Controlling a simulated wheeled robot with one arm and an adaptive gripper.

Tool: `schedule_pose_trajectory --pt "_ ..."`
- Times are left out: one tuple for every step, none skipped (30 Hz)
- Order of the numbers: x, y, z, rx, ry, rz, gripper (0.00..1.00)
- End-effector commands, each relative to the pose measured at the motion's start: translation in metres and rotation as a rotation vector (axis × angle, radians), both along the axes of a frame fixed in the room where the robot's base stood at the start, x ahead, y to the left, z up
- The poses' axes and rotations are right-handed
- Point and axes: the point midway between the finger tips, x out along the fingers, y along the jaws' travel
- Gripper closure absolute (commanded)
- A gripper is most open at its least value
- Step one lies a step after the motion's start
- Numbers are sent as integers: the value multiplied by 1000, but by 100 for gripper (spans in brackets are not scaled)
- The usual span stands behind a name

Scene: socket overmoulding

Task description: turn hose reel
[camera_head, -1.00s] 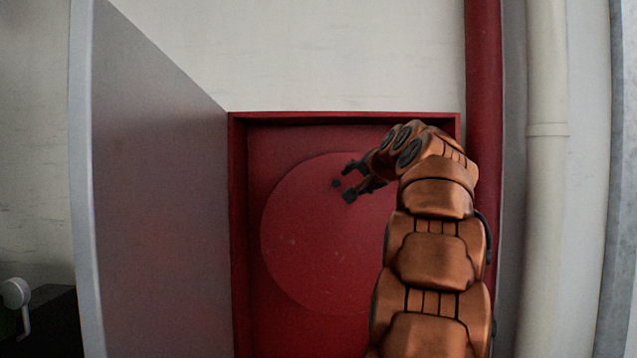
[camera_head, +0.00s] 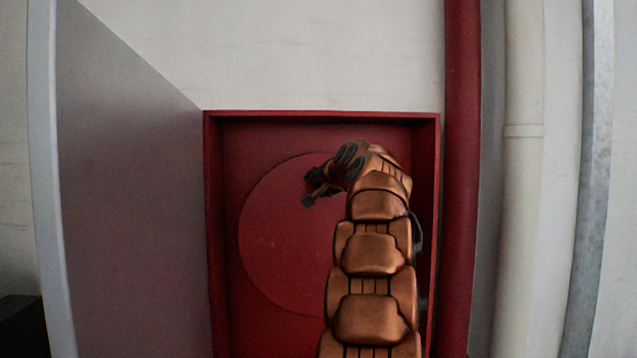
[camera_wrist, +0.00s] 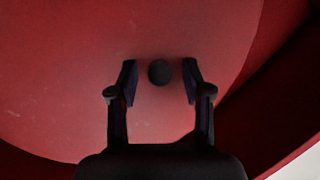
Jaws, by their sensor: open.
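The hose reel (camera_head: 285,235) is a round red disc inside a red wall cabinet. It fills most of the wrist view (camera_wrist: 70,60). A small dark round knob (camera_wrist: 159,72) on the disc shows in the wrist view between my fingertips, with a gap on each side. My gripper (camera_wrist: 160,82) is open, with one finger left and one finger right of the knob. In the head view my gripper (camera_head: 308,188) is at the upper part of the disc, and the knob cannot be made out there. My arm hides the disc's right side.
The red cabinet (camera_head: 214,240) has its grey door (camera_head: 130,190) standing open at the left. A red pipe (camera_head: 461,180), a cream pipe (camera_head: 523,180) and a grey metal pipe (camera_head: 588,180) run upright at the right. White wall (camera_head: 300,60) is above.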

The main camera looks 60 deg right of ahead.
Motion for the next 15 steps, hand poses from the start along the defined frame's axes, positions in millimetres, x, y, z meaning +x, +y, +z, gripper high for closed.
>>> schedule_pose_trajectory --pt "0 0 0 0 0 0 50" --pt "0 0 0 0 0 0 50" --pt "0 0 0 0 0 0 50" --pt "0 0 0 0 0 0 50" --pt "0 0 0 0 0 0 50" --pt "0 0 0 0 0 0 50" --pt "0 0 0 0 0 0 52" --pt "0 0 0 0 0 0 55" --pt "0 0 0 0 0 0 59" --pt "0 0 0 0 0 0 62" --pt "0 0 0 0 0 0 65" --pt "0 0 0 0 0 0 69" --pt "0 0 0 0 0 0 72" --pt "0 0 0 0 0 0 76" --pt "0 0 0 0 0 0 80"
